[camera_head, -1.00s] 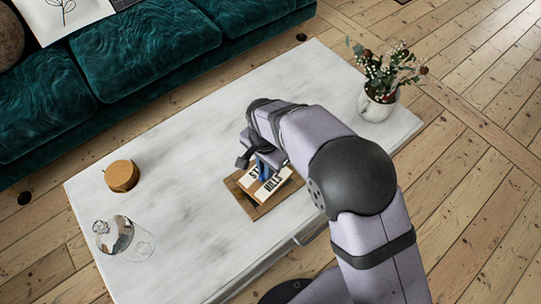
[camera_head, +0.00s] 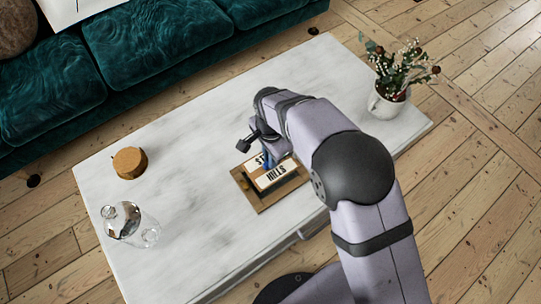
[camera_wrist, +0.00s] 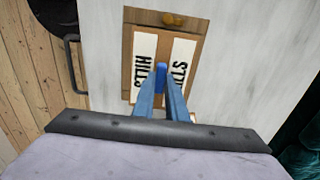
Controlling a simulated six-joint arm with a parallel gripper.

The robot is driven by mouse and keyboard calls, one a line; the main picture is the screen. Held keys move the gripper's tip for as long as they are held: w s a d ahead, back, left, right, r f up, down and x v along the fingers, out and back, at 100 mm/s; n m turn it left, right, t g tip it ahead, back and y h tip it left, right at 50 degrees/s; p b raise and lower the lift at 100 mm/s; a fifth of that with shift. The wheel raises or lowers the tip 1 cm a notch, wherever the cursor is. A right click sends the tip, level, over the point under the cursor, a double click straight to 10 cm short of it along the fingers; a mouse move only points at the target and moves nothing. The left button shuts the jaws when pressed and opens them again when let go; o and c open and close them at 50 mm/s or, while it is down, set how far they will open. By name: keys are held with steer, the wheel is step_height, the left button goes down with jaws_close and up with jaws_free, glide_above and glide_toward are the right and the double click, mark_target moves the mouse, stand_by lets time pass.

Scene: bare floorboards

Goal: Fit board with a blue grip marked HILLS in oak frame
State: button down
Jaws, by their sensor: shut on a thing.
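The board (camera_head: 278,174) carries white labels. One reads HILLS (camera_wrist: 144,62); the other (camera_wrist: 180,65) starts with ST and is partly hidden by my fingers. My gripper (camera_wrist: 163,88) is shut on the board's blue grip (camera_wrist: 161,70), between the labels. The brown wooden frame (camera_head: 262,205) lies on the table, with the board over or inside its outline. A dark band shows along the board's near edge in the head view. I cannot tell whether the board sits down in the frame or hovers just above it. The frame's wood (camera_wrist: 128,45) borders the labels in the wrist view.
The white marble table (camera_head: 190,200) also bears a cork-coloured round block (camera_head: 130,163), a glass vessel (camera_head: 127,222) and a flower pot (camera_head: 388,104). A green sofa (camera_head: 150,60) stands behind.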

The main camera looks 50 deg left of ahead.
steer(key=shift+f+b, duration=1.05)
steer(key=shift+f, duration=1.35)
steer(key=shift+f+b, duration=0.4)
steer(key=shift+f, duration=0.4)
steer(key=c, duration=1.7)
jaws_free()
steer(key=shift+r, duration=0.15)
steer(key=shift+r+p, duration=2.95)
steer(key=shift+r, duration=0.45)
